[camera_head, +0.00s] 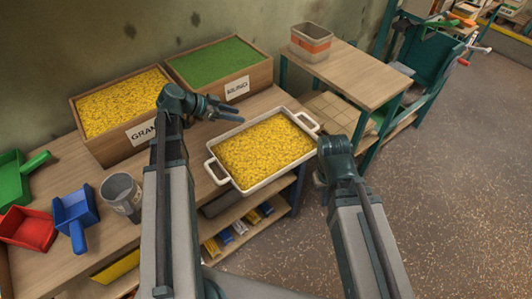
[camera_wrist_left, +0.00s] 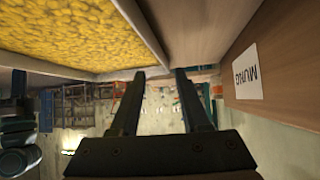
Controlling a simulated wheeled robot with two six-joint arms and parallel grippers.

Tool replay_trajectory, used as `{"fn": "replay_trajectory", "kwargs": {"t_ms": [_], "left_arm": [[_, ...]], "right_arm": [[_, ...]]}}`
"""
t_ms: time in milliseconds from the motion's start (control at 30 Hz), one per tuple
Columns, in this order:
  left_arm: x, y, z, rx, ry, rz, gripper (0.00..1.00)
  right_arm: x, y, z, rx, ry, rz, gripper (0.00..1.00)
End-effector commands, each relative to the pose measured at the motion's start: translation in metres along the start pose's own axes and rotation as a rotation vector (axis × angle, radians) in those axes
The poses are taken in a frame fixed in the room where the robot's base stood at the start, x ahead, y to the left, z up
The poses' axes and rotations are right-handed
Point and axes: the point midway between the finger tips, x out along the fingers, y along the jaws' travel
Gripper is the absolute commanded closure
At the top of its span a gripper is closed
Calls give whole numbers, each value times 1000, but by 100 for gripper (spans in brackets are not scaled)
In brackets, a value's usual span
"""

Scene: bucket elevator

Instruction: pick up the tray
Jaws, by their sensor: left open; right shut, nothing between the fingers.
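The tray (camera_head: 237,182) is white and rectangular, full of yellow grains, and lies on the wooden bench. It has a loop handle at its left end and another at its right end. It also shows in the left wrist view (camera_wrist_left: 150,32), at the upper left.
A grey cup (camera_head: 121,194) and blue (camera_head: 75,208), red (camera_head: 30,228) and green (camera_head: 12,180) scoops lie left. A striped container (camera_head: 310,43) stands on another table.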

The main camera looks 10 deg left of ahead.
Motion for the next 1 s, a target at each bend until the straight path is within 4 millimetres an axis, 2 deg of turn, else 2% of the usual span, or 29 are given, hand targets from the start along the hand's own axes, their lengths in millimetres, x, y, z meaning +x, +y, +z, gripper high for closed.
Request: {"fn": "replay_trajectory", "kwargs": {"t_ms": [33,133,533,800,900,1000], "left_arm": [[11,0,4,2,0,2,54],[20,0,2,1,0,1,54],[31,0,3,0,-1,1,54],[65,1,12,2,-1,2,54],[76,1,10,0,-1,1,54],[77,1,8,0,-1,-1,54]], "right_arm": [[9,-1,-1,0,0,0,100],[14,-1,-1,0,0,0,100],[21,-2,-1,0,0,0,100],[48,-4,-3,-1,0,0,100],[54,-5,-3,-1,0,0,100],[53,-5,-3,-1,0,0,100]]}}
